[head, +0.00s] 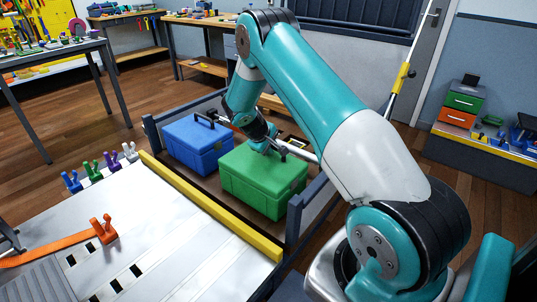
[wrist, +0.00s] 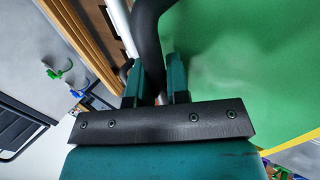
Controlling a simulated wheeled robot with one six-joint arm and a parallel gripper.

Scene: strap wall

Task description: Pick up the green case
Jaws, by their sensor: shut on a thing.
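The green case (head: 262,183) is upright behind the yellow bar, to the right of the blue case (head: 197,143). My gripper (head: 270,148) is at the top of the green case. In the wrist view, my gripper's two teal fingers (wrist: 154,72) are shut on the dark handle (wrist: 150,35) of the green case, whose green lid (wrist: 240,55) fills the right side. The arm and gripper hide part of the case's top and handle in the head view. I cannot tell whether its base touches the surface below.
A yellow bar (head: 208,205) runs along the front of the cases, with a grey post (head: 297,215) at the right. A pale slatted surface (head: 190,255) with an orange strap (head: 45,256) lies in front. Small coloured clips (head: 92,171) stand at the left.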

